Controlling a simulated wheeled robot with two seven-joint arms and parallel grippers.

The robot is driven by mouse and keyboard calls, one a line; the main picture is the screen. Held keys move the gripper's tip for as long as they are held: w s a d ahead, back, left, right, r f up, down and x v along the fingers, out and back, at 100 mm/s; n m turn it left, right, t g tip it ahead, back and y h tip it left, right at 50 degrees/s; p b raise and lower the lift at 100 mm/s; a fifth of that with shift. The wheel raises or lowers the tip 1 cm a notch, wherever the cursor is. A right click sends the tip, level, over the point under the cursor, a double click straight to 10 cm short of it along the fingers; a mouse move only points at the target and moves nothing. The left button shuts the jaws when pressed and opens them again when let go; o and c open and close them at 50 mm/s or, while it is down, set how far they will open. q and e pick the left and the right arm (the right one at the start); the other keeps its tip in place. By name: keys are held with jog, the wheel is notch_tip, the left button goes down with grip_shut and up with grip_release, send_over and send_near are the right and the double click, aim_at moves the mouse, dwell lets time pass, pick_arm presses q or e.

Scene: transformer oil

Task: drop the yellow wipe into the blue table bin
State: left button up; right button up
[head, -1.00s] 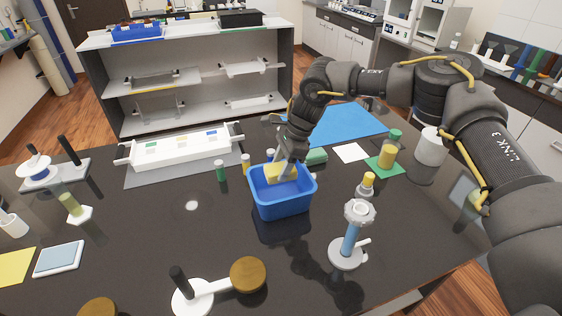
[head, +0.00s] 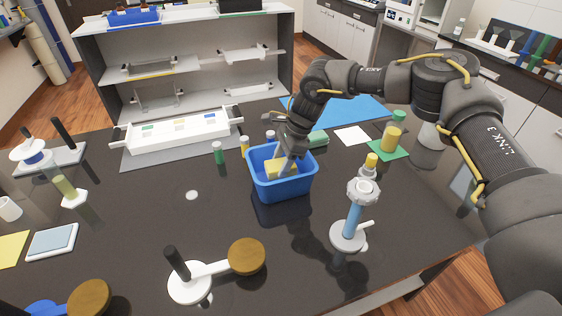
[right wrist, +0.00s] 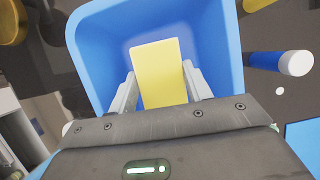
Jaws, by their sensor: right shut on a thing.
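The blue table bin (head: 284,187) stands upright on the dark table in the middle of the head view. My right gripper (head: 286,167) reaches down into its open top. It is shut on the yellow wipe (head: 274,169), which is inside the bin's rim. In the right wrist view the yellow wipe (right wrist: 161,75) sits between the two fingers of my right gripper (right wrist: 161,88), with the blue bin's walls (right wrist: 92,50) around it. Whether the wipe touches the bin floor I cannot tell. My left gripper is not in view.
A white stand with a blue tube (head: 352,215) is right of the bin. Small capped vials (head: 218,153) stand to its left and behind. A white rack (head: 180,135) lies back left, and a knobbed white paddle (head: 190,284) lies in front.

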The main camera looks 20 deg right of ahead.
jog(key=o, duration=1)
jog(key=b+v, duration=0.2)
jog(key=v, duration=0.8)
jog(key=shift+d+r, duration=0.25)
jog(key=shift+r, duration=0.15)
